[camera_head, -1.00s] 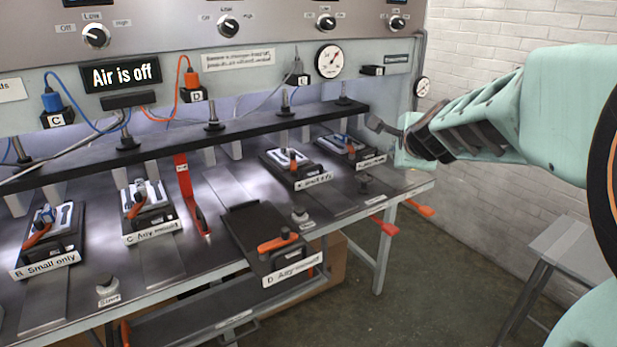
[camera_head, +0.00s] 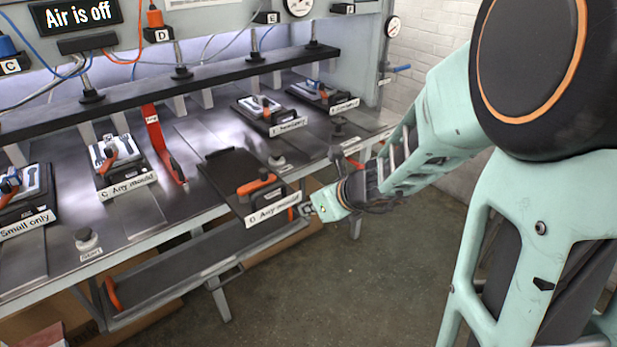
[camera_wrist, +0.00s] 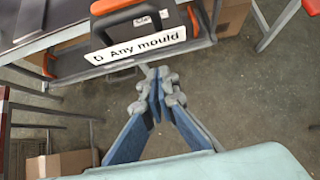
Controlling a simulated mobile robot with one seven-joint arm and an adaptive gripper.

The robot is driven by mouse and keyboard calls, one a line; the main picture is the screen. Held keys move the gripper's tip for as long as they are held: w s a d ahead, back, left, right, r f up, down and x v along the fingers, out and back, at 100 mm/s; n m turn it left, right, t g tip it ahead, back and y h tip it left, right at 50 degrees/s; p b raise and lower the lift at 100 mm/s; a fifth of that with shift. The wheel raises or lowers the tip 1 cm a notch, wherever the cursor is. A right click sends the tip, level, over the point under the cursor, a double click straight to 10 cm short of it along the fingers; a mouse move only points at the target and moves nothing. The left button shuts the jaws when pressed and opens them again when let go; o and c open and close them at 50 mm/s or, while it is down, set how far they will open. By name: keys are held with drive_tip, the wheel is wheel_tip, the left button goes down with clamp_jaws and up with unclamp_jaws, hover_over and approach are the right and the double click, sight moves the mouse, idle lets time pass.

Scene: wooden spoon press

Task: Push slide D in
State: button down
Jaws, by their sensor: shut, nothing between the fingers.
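Slide D (camera_head: 228,170) is a black plate that sticks out over the front edge of the bench. It has an orange handle (camera_head: 257,184) and a white front label (camera_head: 272,209) reading "D Any mould". No mould shows on it. My gripper (camera_head: 308,209) is just right of the label's right end in the head view, low in front of the bench. In the wrist view my gripper (camera_wrist: 160,72) has its fingertips together with nothing between them. The label (camera_wrist: 138,45) lies just ahead of the fingertips, above them in the picture. I cannot tell if they touch.
Slide C (camera_head: 128,186) sits left with a mould on it. A red lever (camera_head: 160,142) stands between C and D. Two more slides (camera_head: 272,120) sit to the right. A lower shelf (camera_head: 175,265) runs under the bench.

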sight(286, 203)
drive_tip(key=w+a, duration=0.1)
drive_tip(key=w+a+f, duration=0.1)
drive_tip(key=w, duration=0.1)
drive_tip(key=w+a+f, duration=0.1)
drive_tip(key=w, duration=0.1)
drive_tip(key=shift+a, duration=0.25)
